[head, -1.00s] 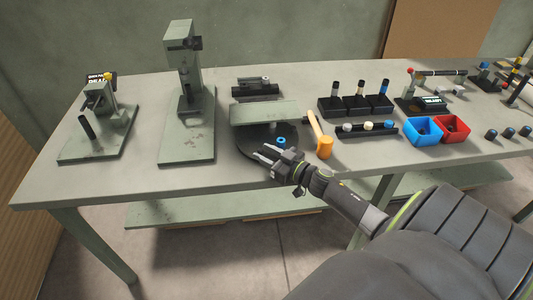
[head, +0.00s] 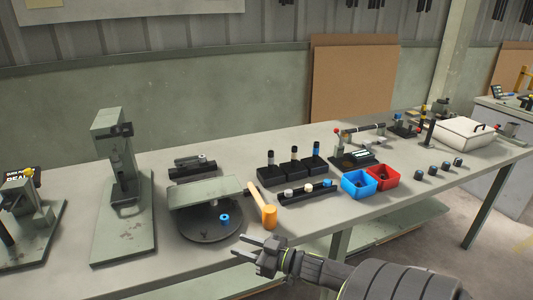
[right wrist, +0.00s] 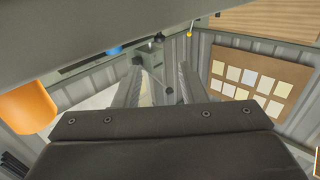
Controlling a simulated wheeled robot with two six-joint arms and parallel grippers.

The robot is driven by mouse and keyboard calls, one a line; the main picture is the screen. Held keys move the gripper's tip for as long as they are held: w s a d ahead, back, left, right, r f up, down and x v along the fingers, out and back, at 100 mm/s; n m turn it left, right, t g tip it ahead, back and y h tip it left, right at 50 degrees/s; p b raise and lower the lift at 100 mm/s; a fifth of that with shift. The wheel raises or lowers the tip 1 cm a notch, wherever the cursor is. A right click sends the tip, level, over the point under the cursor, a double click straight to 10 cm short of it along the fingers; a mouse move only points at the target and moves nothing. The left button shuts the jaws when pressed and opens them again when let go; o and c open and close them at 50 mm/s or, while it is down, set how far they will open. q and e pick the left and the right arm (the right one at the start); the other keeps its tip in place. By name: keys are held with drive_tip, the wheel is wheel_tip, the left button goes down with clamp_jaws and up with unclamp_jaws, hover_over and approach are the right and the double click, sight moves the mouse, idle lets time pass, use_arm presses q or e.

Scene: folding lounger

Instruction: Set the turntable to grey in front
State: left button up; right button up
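The turntable is a dark round disc (head: 190,230) near the table's front edge, under a flat grey-green plate (head: 205,192). A small blue ring-like piece (head: 224,219) is on the disc's front right. I cannot clearly make out a grey piece; the plate hides the back of the disc. My right gripper (head: 256,247) is in front and to the right of the disc, apart from it, with fingers spread and empty. In the right wrist view the two fingers (right wrist: 160,82) are apart, with a blue spot (right wrist: 113,50) beyond them. My left gripper is not in view.
An orange mallet (head: 269,216) stands right beside the turntable; its head also shows in the right wrist view (right wrist: 27,107). A grey press (head: 118,160) is at left. Black holders (head: 293,175), a blue bin (head: 358,184) and a red bin (head: 383,178) are at right.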

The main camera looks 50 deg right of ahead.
drive_tip(key=v, duration=0.6)
drive_tip(key=shift+p, duration=0.35)
drive_tip(key=shift+s, duration=0.15)
